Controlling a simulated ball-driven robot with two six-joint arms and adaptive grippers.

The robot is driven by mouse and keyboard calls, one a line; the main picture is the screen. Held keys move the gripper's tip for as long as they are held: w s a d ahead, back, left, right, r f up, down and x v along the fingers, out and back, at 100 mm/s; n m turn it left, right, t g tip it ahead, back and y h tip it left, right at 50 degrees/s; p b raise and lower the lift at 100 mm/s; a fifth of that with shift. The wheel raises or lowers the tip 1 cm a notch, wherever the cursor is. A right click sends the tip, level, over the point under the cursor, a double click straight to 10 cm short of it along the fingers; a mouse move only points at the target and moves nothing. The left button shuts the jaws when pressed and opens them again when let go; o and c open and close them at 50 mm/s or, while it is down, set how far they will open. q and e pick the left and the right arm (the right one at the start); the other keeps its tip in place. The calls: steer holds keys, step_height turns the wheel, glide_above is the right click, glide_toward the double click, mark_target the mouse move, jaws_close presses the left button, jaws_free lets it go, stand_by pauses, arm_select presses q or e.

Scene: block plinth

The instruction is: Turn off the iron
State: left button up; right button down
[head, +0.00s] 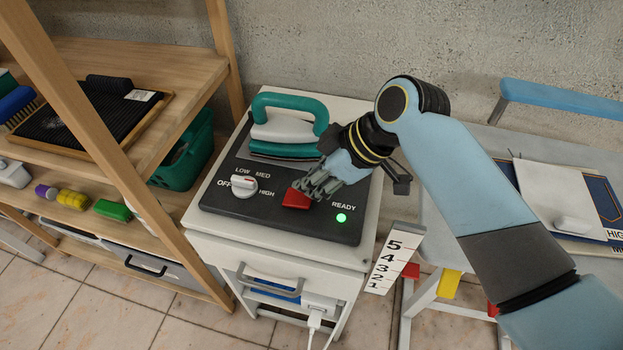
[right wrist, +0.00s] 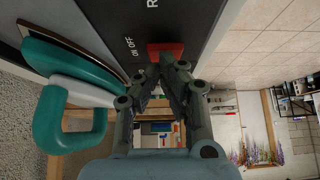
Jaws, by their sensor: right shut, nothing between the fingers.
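The teal and white iron (head: 287,130) stands at the back of a dark control panel (head: 270,222). The panel carries a white dial (head: 243,187) ringed by OFF, LOW, MED and HIGH; I cannot tell its setting. A red switch (head: 296,199) sits right of the dial, and a green light (head: 341,218) marked READY is lit. My right gripper (head: 318,187) is shut and empty, its fingertips at the red switch; I cannot tell whether they press it. The right wrist view shows the fingertips (right wrist: 167,66) close by the red switch (right wrist: 165,51), labelled ON OFF. My left gripper is out of view.
The panel tops a white cabinet (head: 300,250) with a drawer and a plugged-in cable below. A wooden shelf (head: 180,75) stands close on the left with brushes and a green bin (head: 190,155). A bench with a board (head: 560,205) is at right.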

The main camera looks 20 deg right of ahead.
steer(key=shift+s+d+f+y+b, duration=0.2)
steer(key=shift+f+y+b, duration=0.2)
steer(key=shift+f+b, duration=0.2)
steer(key=shift+s+d+f+t+y+b, duration=0.15)
steer(key=shift+f+t+y+b, duration=0.15)
steer(key=shift+t+b, duration=0.15)
steer(key=shift+r, duration=0.35)
steer(key=shift+w+a+r+p, duration=0.1)
steer(key=shift+w+a+p, duration=0.1)
steer(key=shift+w+p, duration=0.1)
steer(key=shift+w+a+r, duration=0.2)
steer(key=shift+w+a, duration=0.05)
steer(key=shift+a, duration=0.25)
